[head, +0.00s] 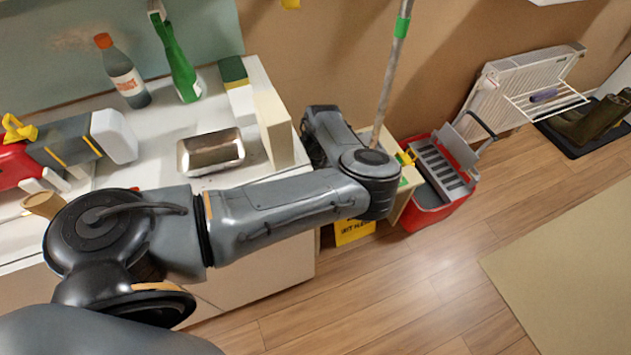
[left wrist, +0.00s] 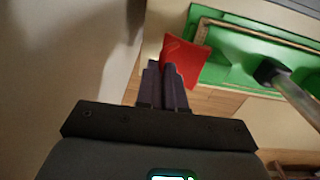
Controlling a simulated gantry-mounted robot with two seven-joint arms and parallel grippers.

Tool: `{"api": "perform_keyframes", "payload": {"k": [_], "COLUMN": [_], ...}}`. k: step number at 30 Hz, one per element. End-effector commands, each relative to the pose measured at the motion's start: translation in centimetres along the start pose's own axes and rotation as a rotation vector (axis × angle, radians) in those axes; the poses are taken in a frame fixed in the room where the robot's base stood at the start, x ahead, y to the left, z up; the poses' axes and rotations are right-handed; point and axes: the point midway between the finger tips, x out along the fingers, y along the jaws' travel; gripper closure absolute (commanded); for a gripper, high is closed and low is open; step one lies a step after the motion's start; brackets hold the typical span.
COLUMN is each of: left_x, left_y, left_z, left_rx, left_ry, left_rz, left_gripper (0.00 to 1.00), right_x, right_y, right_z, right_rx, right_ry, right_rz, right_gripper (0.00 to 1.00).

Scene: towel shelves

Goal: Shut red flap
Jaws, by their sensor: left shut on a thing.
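The red flap (left wrist: 185,60) is a flat red panel at the edge of a green-lined opening (left wrist: 240,75) in the left wrist view. My left gripper (left wrist: 166,68) has its fingers close together at the flap's near edge, shut on it. The flap stands at a tilt to the green surface. In the head view my left arm reaches right past the white counter, and its own links hide the gripper and the flap. My right gripper is in neither view.
A mop pole (head: 394,75) rises behind my arm, beside a red mop bucket (head: 432,215). A yellow sign (head: 354,231) stands below. The white counter (head: 160,130) holds a metal tin (head: 211,152), bottles and a sponge. The wooden floor (head: 390,290) in front is clear.

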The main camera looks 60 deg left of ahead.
Motion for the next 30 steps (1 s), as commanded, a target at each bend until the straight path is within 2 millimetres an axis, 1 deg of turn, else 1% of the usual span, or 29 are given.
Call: {"api": "perform_keyframes", "payload": {"k": [6, 14, 15, 19, 20, 27, 30], "left_x": [0.44, 0.48, 0.47, 0.47, 0.47, 0.45, 0.14], "left_y": [0.43, 0.42, 0.42, 0.42, 0.42, 0.43, 0.43], "left_z": [-0.02, 0.00, 0.00, 0.00, 0.00, 0.01, 0.02], "left_rx": [0.000, 0.001, 0.001, 0.000, 0.000, 0.000, 0.000], "left_ry": [-0.001, -0.002, -0.002, -0.002, -0.002, -0.002, -0.002], "left_rz": [-0.088, -0.091, -0.091, -0.090, -0.090, -0.090, -0.090], "left_gripper": [1.00, 1.00, 0.88, 0.68, 0.66, 0.66, 0.66], "right_x": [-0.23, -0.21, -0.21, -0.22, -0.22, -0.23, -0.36], "right_y": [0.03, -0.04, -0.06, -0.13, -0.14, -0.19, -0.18], "right_z": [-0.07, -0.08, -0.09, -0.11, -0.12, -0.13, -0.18], "right_rx": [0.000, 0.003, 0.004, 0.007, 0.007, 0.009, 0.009], "right_ry": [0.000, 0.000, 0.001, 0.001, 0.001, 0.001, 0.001], "right_rz": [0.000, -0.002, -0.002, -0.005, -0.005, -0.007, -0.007], "right_gripper": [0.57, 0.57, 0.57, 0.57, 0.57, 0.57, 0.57]}}
